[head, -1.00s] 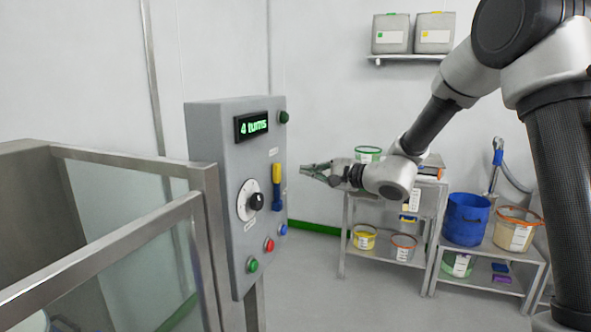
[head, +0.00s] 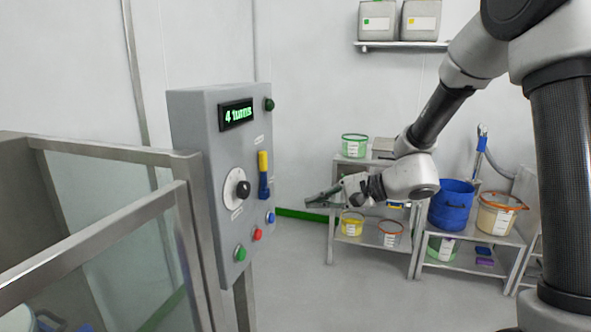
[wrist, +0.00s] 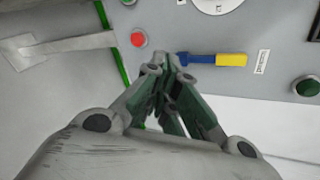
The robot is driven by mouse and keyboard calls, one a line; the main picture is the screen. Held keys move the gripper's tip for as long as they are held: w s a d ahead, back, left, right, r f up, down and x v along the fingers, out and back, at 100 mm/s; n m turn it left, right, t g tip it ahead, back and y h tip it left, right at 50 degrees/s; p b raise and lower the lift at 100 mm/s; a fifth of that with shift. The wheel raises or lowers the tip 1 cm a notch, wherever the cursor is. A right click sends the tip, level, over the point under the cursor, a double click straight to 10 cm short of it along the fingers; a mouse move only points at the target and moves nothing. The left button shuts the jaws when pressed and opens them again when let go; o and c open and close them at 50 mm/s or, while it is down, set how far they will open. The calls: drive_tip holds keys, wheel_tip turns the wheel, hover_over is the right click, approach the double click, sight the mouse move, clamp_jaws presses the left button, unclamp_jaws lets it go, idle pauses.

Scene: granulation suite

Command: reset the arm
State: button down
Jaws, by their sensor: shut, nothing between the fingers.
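My gripper (head: 308,201) is shut and empty in the head view. The handle (wrist: 215,59) also shows in the wrist view.
A metal-framed glass enclosure (head: 120,150) stands at the left. Low shelves (head: 370,230) behind my gripper hold several tubs and a blue bucket (head: 451,205). A wall shelf (head: 402,45) holds two grey canisters. The floor between panel and shelves is clear.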

drive_tip(key=s+d+f+n+g+h, duration=0.1)
drive_tip(key=s+d+n+g+h, duration=0.4)
drive_tip(key=s+d, duration=0.9)
drive_tip(key=s+d+r+n+t+h, duration=0.2)
drive_tip(key=s+d+r+h, duration=0.1)
drive_tip(key=d, duration=0.4)
drive_tip(key=s+d+r+n+t+h, duration=0.2)
drive_tip(key=s+d+r+h, duration=0.2)
drive_tip(key=s+d, duration=0.4)
drive_tip(key=shift+s+d+r+t+h, duration=0.2)
drive_tip(key=shift+d+r+t+h, duration=0.1)
drive_tip(key=shift+r, duration=0.55)
drive_tip(key=c, duration=2.2)
unclamp_jaws()
